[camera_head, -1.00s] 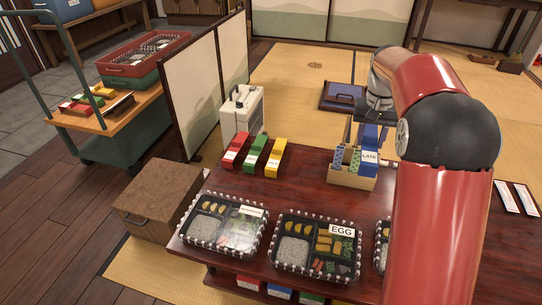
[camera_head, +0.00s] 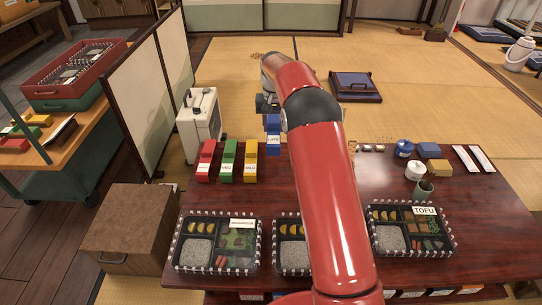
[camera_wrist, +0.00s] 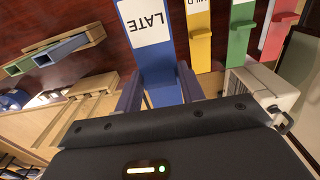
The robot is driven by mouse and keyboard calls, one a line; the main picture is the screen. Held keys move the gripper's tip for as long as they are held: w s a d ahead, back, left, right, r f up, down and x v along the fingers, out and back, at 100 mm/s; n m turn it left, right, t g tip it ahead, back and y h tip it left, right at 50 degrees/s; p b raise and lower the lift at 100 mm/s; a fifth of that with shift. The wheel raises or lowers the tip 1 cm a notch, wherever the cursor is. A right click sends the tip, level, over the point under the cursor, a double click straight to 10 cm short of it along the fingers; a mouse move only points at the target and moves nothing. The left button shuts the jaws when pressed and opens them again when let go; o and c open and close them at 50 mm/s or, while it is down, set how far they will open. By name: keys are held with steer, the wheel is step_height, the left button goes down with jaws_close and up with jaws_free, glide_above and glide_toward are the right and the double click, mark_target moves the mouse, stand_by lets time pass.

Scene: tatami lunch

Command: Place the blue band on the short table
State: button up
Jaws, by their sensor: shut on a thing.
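The blue band (camera_head: 273,138), labelled LATE, hangs from my gripper (camera_head: 268,106) just right of the yellow band (camera_head: 251,160). It looks held above the low dark red table (camera_head: 490,212), though the exact gap is unclear. In the wrist view the blue band (camera_wrist: 146,25) sits between my gripper's two fingers (camera_wrist: 160,88), which are shut on it. Its label faces the camera and looks nearer than the yellow band (camera_wrist: 200,40).
Green (camera_head: 228,160) and red (camera_head: 205,160) bands stand left of the yellow one. Lunch trays (camera_head: 218,243) line the front edge. A white case (camera_head: 198,125) stands behind the bands. The wrist view shows a wooden holder (camera_wrist: 95,32) at left. My arm hides the table's middle.

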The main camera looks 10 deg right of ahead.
step_height(320, 180, down, 13)
steer(key=shift+r+b, duration=0.15)
steer(key=shift+b, duration=0.25)
steer(key=o, duration=0.9)
steer(key=shift+o, duration=0.2)
